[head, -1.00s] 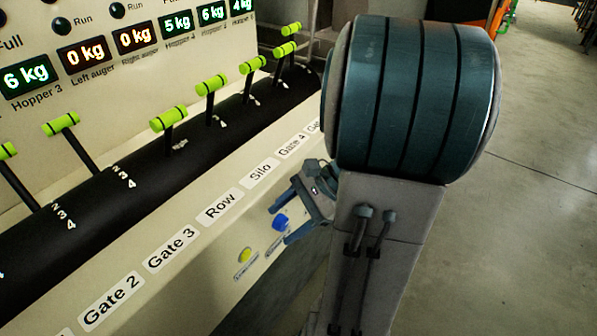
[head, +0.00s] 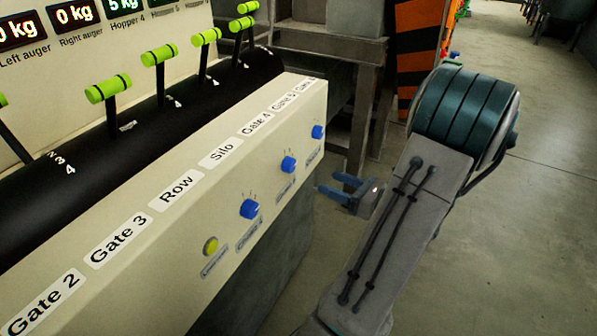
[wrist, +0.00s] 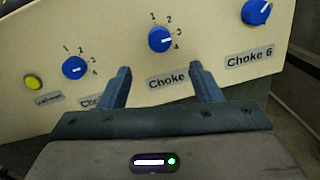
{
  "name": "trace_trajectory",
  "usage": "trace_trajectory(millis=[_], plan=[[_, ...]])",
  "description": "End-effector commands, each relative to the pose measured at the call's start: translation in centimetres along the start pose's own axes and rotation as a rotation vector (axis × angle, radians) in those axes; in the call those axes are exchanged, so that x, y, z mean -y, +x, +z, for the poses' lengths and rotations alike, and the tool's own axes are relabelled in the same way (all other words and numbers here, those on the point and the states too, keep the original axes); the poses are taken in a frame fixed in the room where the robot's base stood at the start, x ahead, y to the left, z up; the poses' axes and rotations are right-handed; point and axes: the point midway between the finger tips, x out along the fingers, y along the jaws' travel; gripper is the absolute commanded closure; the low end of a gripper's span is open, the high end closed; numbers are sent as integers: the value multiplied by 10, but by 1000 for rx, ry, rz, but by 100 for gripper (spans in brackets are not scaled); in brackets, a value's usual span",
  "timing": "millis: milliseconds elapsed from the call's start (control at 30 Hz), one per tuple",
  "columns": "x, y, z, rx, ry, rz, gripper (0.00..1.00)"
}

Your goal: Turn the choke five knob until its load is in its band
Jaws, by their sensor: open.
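The choke five knob (head: 288,164) is a blue round knob on the slanted cream front panel. It also shows in the wrist view (wrist: 160,39), between the choke 4 and choke 6 knobs, with its white mark pointing right, between 3 and 4. The digit of its label is hidden by a finger. My gripper (head: 330,184) is open and empty, off the panel to the right of the knob. In the wrist view my fingers (wrist: 160,68) stand either side of the label below the knob, apart from it. The load displays are partly cut off at the top.
The choke 4 knob (head: 250,208) and choke 6 knob (head: 318,131) are neighbours on the panel. A yellow button (head: 210,246) sits at lower left. Green-handled levers (head: 160,55) rise behind the panel. A grey metal stand (head: 335,75) is beyond its far end. Floor at right is clear.

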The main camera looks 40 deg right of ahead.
Motion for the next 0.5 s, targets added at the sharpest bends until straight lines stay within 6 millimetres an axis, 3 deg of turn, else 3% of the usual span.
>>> trace_trajectory(millis=[300, 500], plan=[[0, 69, -2, -2, -2, 4, 42], [0, 97, -1, -1, -2, 3, 42]])
